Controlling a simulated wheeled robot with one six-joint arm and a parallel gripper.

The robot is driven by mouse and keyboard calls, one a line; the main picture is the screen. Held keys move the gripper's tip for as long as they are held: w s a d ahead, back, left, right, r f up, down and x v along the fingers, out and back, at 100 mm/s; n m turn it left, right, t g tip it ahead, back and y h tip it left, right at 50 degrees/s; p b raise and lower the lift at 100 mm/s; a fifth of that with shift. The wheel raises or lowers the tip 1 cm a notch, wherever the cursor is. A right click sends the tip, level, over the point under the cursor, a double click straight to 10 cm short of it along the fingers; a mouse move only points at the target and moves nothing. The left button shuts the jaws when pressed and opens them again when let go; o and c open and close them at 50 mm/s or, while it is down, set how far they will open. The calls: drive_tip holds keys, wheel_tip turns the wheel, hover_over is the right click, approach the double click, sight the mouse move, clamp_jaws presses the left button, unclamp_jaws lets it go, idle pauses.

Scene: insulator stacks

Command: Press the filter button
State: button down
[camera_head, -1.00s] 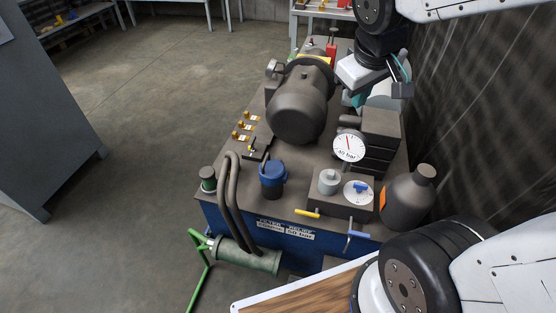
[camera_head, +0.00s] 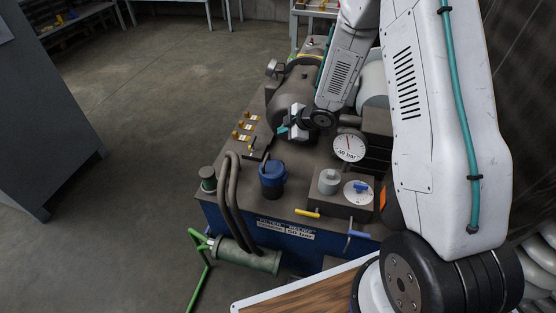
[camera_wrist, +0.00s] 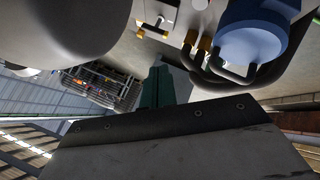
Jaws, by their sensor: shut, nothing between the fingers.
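The blue filter housing (camera_head: 272,180) stands upright on the front of the hydraulic unit's top, and it also shows at the upper right in the wrist view (camera_wrist: 252,40). A separate filter button cannot be made out on it.
The grey motor (camera_head: 285,100) is close to my gripper. A pressure gauge (camera_head: 349,148) and valve block stand to the right. Small brass valves (camera_head: 240,131) are to the left. Curved hoses (camera_head: 230,195) rise left of the filter housing. Floor at left is open.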

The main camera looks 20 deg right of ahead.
drive_tip(key=shift+s+a+f+n+y, duration=0.15)
drive_tip(key=shift+a+f+n+y, duration=0.25)
drive_tip(key=shift+f, duration=0.45)
drive_tip(key=shift+a+f, duration=0.1)
drive_tip(key=shift+f, duration=0.05)
drive_tip(key=shift+f, duration=4.25)
drive_tip(key=shift+f, duration=0.1)
drive_tip(key=shift+f, duration=0.3)
drive_tip(key=shift+f, duration=0.5)
drive_tip(key=shift+r, duration=0.95)
